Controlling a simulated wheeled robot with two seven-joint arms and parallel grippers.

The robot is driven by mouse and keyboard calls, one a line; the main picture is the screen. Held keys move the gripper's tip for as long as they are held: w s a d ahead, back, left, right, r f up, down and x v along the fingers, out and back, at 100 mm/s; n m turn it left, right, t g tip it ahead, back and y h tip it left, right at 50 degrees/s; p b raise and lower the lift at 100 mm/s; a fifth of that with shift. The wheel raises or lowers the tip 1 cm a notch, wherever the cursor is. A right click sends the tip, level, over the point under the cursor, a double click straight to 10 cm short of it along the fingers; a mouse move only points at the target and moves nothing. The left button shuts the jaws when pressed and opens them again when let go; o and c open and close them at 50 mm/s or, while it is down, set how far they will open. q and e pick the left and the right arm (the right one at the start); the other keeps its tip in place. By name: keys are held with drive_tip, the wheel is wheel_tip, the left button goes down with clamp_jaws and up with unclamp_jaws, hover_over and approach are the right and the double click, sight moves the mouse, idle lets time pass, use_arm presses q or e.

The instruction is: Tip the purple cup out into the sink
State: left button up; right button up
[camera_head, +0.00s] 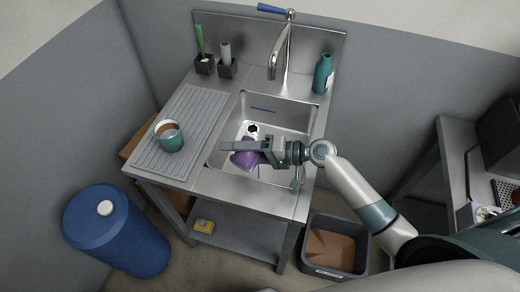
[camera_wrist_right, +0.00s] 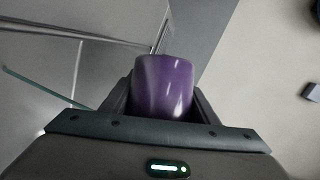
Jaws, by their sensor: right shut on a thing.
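The purple cup (camera_head: 245,158) is over the sink basin (camera_head: 290,115) in the head view, near its left front part. My right gripper (camera_head: 237,148) is shut on the cup. The cup looks tilted, and its opening and contents are hidden. In the right wrist view the purple cup (camera_wrist_right: 165,86) sits between the two fingers (camera_wrist_right: 160,105). I cannot tell whether anything is flowing out. My left gripper is not in view.
A teal cup (camera_head: 169,136) with brown contents stands on the ribbed drainboard (camera_head: 190,110). The faucet (camera_head: 279,55) and a teal bottle (camera_head: 323,74) stand behind the basin. A blue barrel (camera_head: 115,230) is at left; a grey bin (camera_head: 335,246) is at front right.

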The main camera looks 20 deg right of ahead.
drive_tip(key=shift+w+d+r+m+y+b, duration=0.3)
drive_tip(key=shift+w+d+r+m+b, duration=0.1)
drive_tip(key=shift+m, duration=0.1)
idle(0.5)
drive_tip(key=shift+r+m, duration=0.15)
drive_tip(key=shift+m, duration=0.25)
idle(0.4)
drive_tip(key=n, duration=0.1)
drive_tip(key=a+n+h+p, duration=0.1)
drive_tip(key=s+n+p, duration=0.1)
drive_tip(key=shift+s+a+f+h, duration=0.1)
drive_tip(key=shift+a+f+h, duration=0.05)
drive_tip(key=shift+f+h, duration=0.15)
drive_tip(key=shift+r+n+t+p, duration=0.15)
drive_tip(key=shift+n+t+p, duration=0.15)
drive_tip(key=shift+p, duration=0.05)
